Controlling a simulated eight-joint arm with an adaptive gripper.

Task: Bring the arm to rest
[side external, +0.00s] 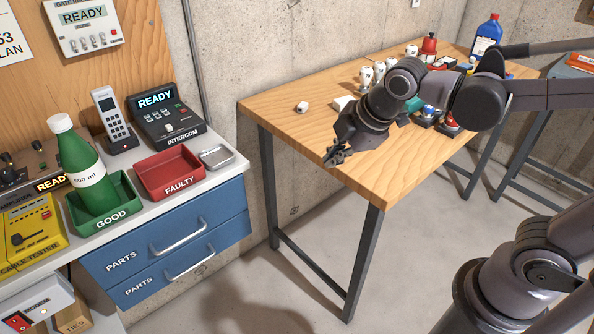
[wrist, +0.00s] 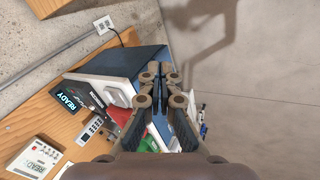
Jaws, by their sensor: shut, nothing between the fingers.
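My gripper (side external: 336,155) is shut and empty. In the side external view it hangs in the air by the front left edge of the wooden table (side external: 282,99), apart from the things on it. In the wrist view the shut fingers (wrist: 161,88) point toward the bench with the blue drawers, and they hide part of it. My arm reaches in from the right over the table.
On the bench at left, a green bottle (side external: 83,160) stands in the GOOD tray (side external: 128,207). The red FAULTY tray (side external: 169,172) beside it looks empty. Several small items and a blue bottle (side external: 486,36) stand on the table. The floor between is clear.

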